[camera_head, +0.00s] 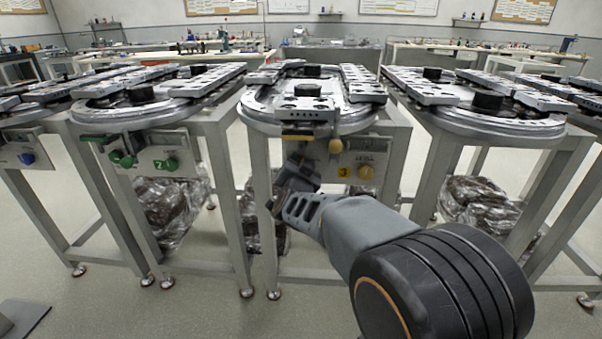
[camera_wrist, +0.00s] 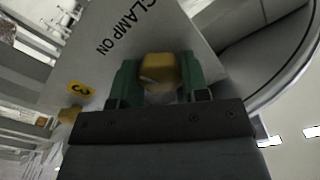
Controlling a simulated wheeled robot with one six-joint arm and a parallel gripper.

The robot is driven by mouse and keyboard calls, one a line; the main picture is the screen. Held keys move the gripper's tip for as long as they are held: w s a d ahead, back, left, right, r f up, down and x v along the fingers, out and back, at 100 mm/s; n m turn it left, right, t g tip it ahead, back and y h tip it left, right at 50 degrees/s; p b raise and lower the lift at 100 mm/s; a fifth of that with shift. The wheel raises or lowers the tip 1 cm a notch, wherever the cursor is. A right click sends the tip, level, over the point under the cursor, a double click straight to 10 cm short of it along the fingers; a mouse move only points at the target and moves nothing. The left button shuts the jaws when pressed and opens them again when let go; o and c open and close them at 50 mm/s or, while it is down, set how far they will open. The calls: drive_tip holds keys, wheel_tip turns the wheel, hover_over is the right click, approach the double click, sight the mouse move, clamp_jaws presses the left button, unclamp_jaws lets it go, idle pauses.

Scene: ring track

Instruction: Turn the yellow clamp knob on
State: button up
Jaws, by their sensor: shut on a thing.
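The yellow clamp knob (camera_wrist: 160,70) sits between the two green fingers of my gripper (camera_wrist: 158,82) in the wrist view. The fingers are shut on it from both sides. The words "CLAMP ON" stand on the pale panel (camera_wrist: 112,68) beside it. In the head view my gripper (camera_head: 298,172) is at the left part of the middle station's panel (camera_head: 352,160). It hides the clamp knob there.
A yellow ball end (camera_head: 335,146), a yellow "3" label (camera_head: 344,172) and another yellow knob (camera_head: 366,172) are close to the right of my gripper. A yellow bar (camera_head: 297,138) is just above. Stations with green knobs (camera_head: 172,164) and a blue knob (camera_head: 27,158) stand left.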

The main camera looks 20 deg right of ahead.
drive_tip(key=shift+m+b, duration=1.2)
drive_tip(key=shift+m, duration=0.7)
drive_tip(key=o, duration=0.9)
drive_tip(key=p+v, duration=0.3)
drive_tip(key=v, duration=1.1)
